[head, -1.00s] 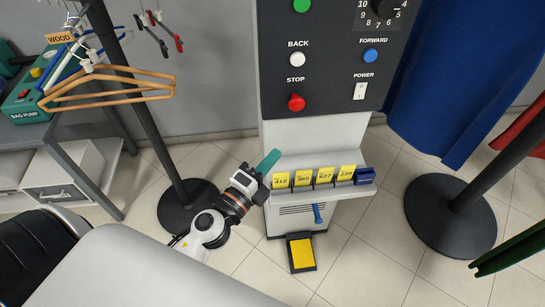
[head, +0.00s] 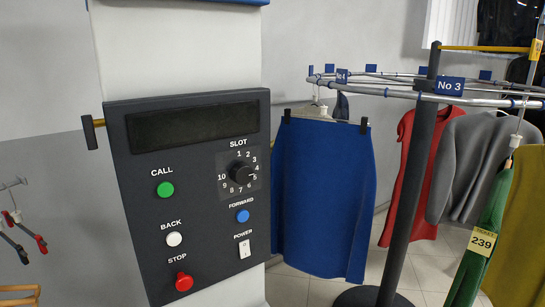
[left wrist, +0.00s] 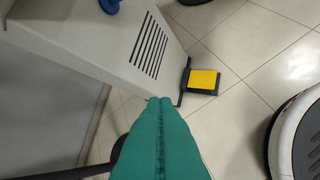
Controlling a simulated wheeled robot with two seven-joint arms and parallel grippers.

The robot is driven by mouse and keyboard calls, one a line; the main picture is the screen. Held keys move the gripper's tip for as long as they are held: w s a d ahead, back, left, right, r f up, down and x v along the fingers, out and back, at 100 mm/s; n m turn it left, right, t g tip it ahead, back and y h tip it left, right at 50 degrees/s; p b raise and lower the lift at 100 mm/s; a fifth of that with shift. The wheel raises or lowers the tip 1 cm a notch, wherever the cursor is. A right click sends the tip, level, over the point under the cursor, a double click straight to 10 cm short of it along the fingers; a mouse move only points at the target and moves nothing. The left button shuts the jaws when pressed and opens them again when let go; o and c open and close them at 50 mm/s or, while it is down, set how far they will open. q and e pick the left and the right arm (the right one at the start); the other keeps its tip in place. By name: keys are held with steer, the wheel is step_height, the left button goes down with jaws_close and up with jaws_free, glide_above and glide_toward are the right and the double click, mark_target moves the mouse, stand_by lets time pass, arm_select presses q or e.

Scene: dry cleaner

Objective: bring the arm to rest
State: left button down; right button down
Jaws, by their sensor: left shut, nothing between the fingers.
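My left gripper (left wrist: 160,104) shows in the left wrist view. Its green fingers are shut against each other with nothing between them. They point down past the light grey console's lower body (left wrist: 120,45) with its dark vent slots, above the tiled floor. A yellow foot pedal (left wrist: 204,81) lies on the floor beyond the fingertips. My left arm and gripper are outside the head view. My right gripper is in neither view.
The control panel (head: 195,190) fills the head view's left half. A hanging rail (head: 400,85) carries a blue skirt (head: 322,200), a red garment (head: 412,170) and a grey sweater (head: 470,165). A black post (head: 409,200) stands in front.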

arm_select(q)
steer(key=s+f+n+g, duration=0.2)
steer(key=s+f, duration=0.3)
steer(key=s, duration=0.3)
steer(key=s+f+n+g, duration=0.3)
steer(key=s+f, duration=0.2)
steer(key=s, duration=0.3)
steer(key=s+a+f+n+g, duration=0.1)
steer(key=s+f+n+g, duration=0.1)
steer(key=s+f, duration=0.3)
steer(key=s+g, duration=0.1)
steer(key=s, duration=0.3)
steer(key=shift+f, duration=0.3)
